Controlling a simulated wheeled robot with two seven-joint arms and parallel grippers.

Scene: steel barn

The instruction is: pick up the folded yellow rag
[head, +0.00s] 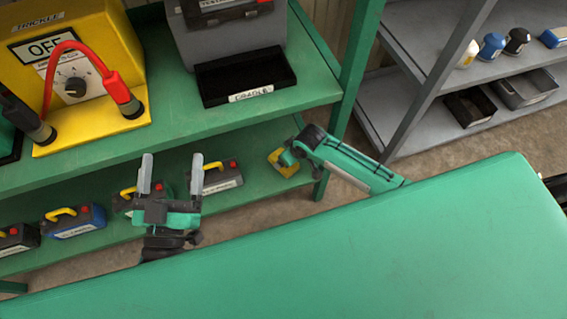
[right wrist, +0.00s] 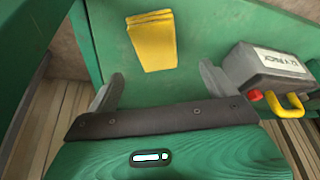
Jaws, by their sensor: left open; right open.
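The folded yellow rag (head: 284,170) lies on the right end of the green lower shelf in the head view, partly covered by my right arm's end. In the right wrist view the rag (right wrist: 151,42) lies flat on the green shelf, beyond my right gripper (right wrist: 160,84). That gripper is open and empty, with its fingers apart and the rag ahead of the gap between them, not between the fingers. My left gripper (head: 171,174) is open and empty, pointing up in the head view in front of the lower shelf.
Several battery packs stand along the lower shelf (head: 240,192); one grey pack (right wrist: 265,75) is right of the rag in the wrist view. A green post (head: 352,70) rises at the shelf's right end. The upper shelf holds a yellow charger (head: 85,95) and a black cradle (head: 240,75).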

